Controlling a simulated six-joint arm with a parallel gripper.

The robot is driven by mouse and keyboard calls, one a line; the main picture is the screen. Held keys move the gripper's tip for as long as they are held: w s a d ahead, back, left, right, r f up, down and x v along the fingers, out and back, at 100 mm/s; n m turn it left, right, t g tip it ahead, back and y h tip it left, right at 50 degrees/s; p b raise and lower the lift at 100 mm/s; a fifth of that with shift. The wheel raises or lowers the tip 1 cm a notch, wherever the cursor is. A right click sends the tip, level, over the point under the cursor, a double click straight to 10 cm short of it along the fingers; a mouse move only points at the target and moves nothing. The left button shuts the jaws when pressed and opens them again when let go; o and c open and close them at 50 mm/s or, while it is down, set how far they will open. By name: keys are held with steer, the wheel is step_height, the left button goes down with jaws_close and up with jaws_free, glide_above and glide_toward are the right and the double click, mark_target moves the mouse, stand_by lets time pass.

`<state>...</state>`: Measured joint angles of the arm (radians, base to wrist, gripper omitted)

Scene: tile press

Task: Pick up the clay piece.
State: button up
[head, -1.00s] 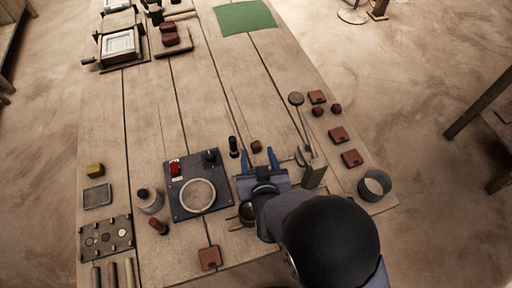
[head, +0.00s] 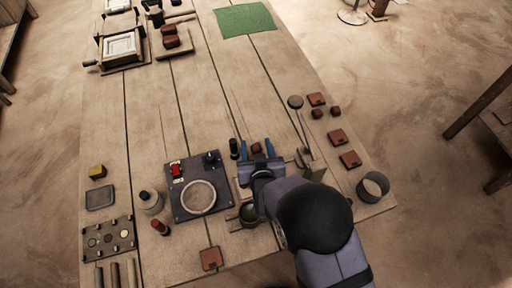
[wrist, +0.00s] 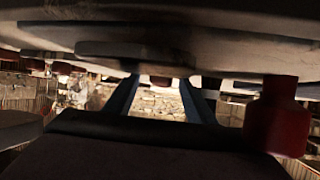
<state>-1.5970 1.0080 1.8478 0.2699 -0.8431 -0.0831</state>
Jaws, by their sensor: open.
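A small reddish-brown clay piece (head: 257,148) lies on the table toward the near right. My gripper (head: 255,148) is open, its two blue fingers reaching away from me with one on each side of the clay piece. In the head view it sits between the fingertips, with a gap seen on both sides.
A dark bottle (head: 234,149) stands just left of the fingers, and a dark plate with a round disc (head: 198,197) is further left. A small pot (head: 250,214) is near my wrist. Brown tiles (head: 337,137), small lumps and a grey ring (head: 374,186) lie right.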

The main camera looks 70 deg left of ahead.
mark_target(256, 148)
steer(key=shift+c, duration=0.6)
steer(key=c, duration=1.1)
steer(key=shift+o, duration=0.2)
steer(key=shift+r, duration=0.1)
step_height(256, 148, up, 10)
steer(key=shift+b, duration=0.35)
